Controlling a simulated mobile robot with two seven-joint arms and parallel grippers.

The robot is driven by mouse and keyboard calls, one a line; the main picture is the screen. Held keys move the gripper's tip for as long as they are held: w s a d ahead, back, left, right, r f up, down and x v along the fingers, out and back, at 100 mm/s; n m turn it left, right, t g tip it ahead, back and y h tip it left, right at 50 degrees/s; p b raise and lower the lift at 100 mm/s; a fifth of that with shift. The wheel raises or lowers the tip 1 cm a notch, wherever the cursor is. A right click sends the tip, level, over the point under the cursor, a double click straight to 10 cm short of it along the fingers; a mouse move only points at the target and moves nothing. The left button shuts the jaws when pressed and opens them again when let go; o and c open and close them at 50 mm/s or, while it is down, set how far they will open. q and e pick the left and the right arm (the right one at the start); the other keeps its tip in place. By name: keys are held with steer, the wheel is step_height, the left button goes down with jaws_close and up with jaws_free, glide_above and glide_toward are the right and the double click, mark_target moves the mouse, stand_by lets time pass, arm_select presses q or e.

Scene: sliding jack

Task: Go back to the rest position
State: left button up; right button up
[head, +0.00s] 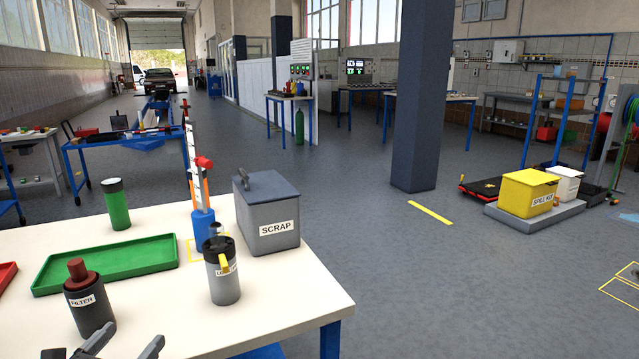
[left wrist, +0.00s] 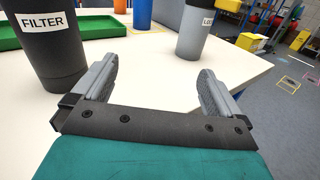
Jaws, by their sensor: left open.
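My left gripper (head: 122,350) is at the bottom left of the head view, over the near part of the white table (head: 180,305). In the left wrist view its two fingers (left wrist: 158,85) are apart, with only bare table top between them. A dark canister labelled FILTER (head: 90,308), with a red-brown top, stands just beyond the gripper in the head view. It also stands close to the left finger in the left wrist view (left wrist: 50,50). A grey canister with a black top and yellow part (head: 222,272) stands farther right, apart from the fingers. My right gripper shows in neither view.
On the table are a green tray (head: 50,283), a green cylinder (head: 117,207), a blue holder with upright tools (head: 203,228) and a grey SCRAP box (head: 268,218). A red tray edge (head: 6,272) shows at far left.

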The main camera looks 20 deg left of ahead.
arm_select(q)
steer(key=s+d+f+n+g+h+p, duration=0.1)
steer(key=s+d+f+n+g, duration=0.1)
steer(key=d+n, duration=0.7)
steer(key=s+d+f+n+g+h+p, duration=0.1)
steer(key=s+d+f+n, duration=0.3)
steer(key=d+n, duration=0.5)
steer(key=s+d+f+n+g+h+p, duration=0.1)
steer(key=s+d+f+n+g+p, duration=0.1)
steer(key=d+n, duration=0.7)
step_height(320, 180, down, 3)
steer(key=s+n+g, duration=0.1)
steer(key=n+g, duration=0.1)
steer(key=n, duration=0.4)
steer(key=shift+s+d+f+h, duration=0.15)
steer(key=shift+s+h, duration=0.05)
steer(key=shift+h, duration=0.2)
